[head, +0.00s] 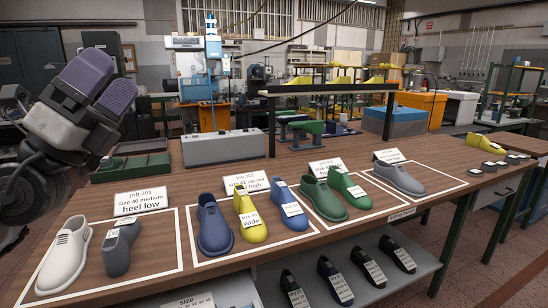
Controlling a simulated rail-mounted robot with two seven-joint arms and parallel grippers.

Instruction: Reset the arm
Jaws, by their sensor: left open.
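My left gripper (102,84) is raised at the upper left, with its two purple finger pads pointing up and right. It is open, with nothing between the pads, and it is apart from the shoes and lasts. My left arm comes in from the left edge. Below it on the wooden bench (300,165) are a white shoe (62,258) and a grey last (119,250) in a white-outlined area. My right gripper is not in the view.
Further right stand a blue shoe (214,228), a yellow last (250,218), a blue last (289,205), a green shoe (322,197), a green last (347,187) and a grey shoe (398,178). A grey box (222,148) and a raised shelf (325,89) stand behind.

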